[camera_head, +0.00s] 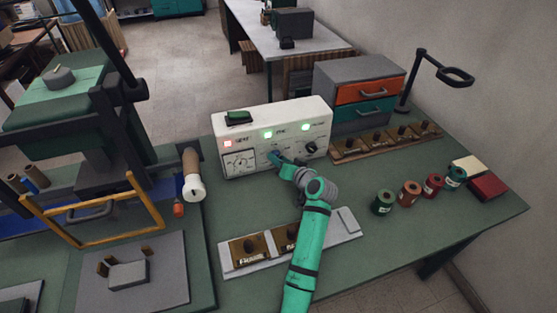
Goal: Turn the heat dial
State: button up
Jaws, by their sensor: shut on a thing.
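A white control box (222,153) stands on the green bench with its front panel facing me. Its panel has a red light (228,143) at left, green lights at middle and right, a gauge (239,163) at lower left and a dark knob (311,148) at right. My teal arm reaches up from the bottom to the panel. My gripper (274,156) is at the middle of the panel, right of the gauge, and is shut on what seems to be the heat dial. The dial itself is mostly hidden behind the gripper, so its setting cannot be read.
A grey tray (348,220) with brass blocks lies under my arm. Thread spools (409,193) and a red box (487,187) sit at right. A drawer cabinet (360,90) stands behind.

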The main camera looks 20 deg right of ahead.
jog(key=m+y, duration=0.1)
jog(key=m, duration=0.2)
jog(key=shift+d+f+t+y, duration=0.1)
jog(key=shift+f+t+y, duration=0.05)
jog(key=shift+t+y, duration=0.2)
jog(key=shift+d+m+y, duration=0.15)
jog(key=shift+m+y, duration=0.1)
jog(key=shift+m, duration=0.15)
jog(key=o, duration=1)
jog(key=shift+o, duration=0.2)
jog(key=v, duration=1.1)
